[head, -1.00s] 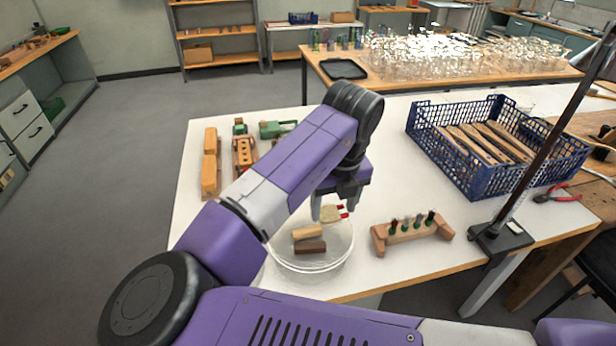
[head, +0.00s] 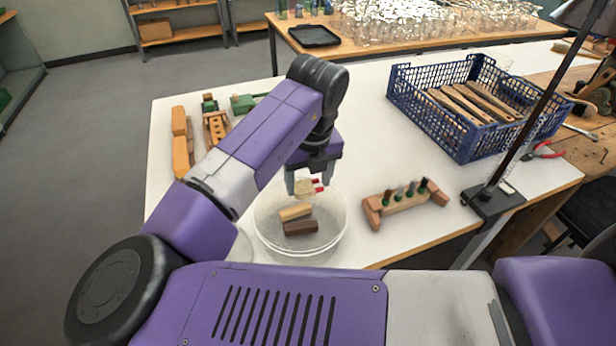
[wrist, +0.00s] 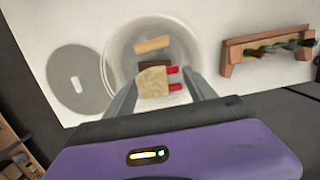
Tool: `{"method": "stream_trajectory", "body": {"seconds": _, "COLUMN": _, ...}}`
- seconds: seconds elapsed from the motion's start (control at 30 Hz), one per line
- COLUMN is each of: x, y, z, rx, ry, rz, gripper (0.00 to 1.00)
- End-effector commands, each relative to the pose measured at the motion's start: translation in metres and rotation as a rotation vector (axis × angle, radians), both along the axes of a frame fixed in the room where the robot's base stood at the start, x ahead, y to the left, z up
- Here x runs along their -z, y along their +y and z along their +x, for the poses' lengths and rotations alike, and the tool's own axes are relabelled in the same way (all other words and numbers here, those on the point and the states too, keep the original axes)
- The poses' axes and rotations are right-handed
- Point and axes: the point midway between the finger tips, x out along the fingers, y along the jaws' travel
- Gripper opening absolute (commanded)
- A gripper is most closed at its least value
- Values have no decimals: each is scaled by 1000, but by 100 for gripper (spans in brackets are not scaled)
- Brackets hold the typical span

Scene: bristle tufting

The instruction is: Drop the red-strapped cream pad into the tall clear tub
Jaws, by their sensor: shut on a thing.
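The cream pad (head: 304,188) with two red straps is held in my gripper (head: 306,184). In the wrist view, the pad (wrist: 152,82) sits between the fingers, its red straps pointing right. The clear tub (head: 342,232) stands on the white table below my gripper. From the wrist view the pad lies within the outline of the tub (wrist: 112,45), and in the head view it shows above the tub's far part. A light wooden block (head: 295,212) and a dark brown block (head: 300,228) lie in the tub.
A wooden rack (head: 405,202) with several coloured pegs stands right of the tub. A blue crate (head: 465,140) of wooden slats is behind it. A grey slotted disc (wrist: 78,85) lies left of the tub. Wooden parts (head: 216,130) are at the far left.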

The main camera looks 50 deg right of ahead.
Motion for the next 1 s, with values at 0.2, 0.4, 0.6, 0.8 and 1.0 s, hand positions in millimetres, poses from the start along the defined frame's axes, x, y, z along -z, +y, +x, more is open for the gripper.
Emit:
{"method": "stream_trajectory", "body": {"seconds": 0.2, "x": 11, "y": 0, "z": 0, "rx": -1, "ry": -1, "rz": 0, "gripper": 15}}
{"method": "stream_trajectory", "body": {"seconds": 0.4, "x": 10, "y": 0, "z": 0, "rx": -1, "ry": -1, "rz": 0, "gripper": 66}}
{"method": "stream_trajectory", "body": {"seconds": 0.6, "x": 10, "y": 0, "z": 0, "rx": -1, "ry": 0, "rz": 1, "gripper": 89}}
{"method": "stream_trajectory", "body": {"seconds": 0.8, "x": 10, "y": 0, "z": 0, "rx": -1, "ry": 0, "rz": 1, "gripper": 89}}
{"method": "stream_trajectory", "body": {"seconds": 1.0, "x": -6, "y": 1, "z": -1, "rx": 0, "ry": -4, "rz": 0, "gripper": 89}}
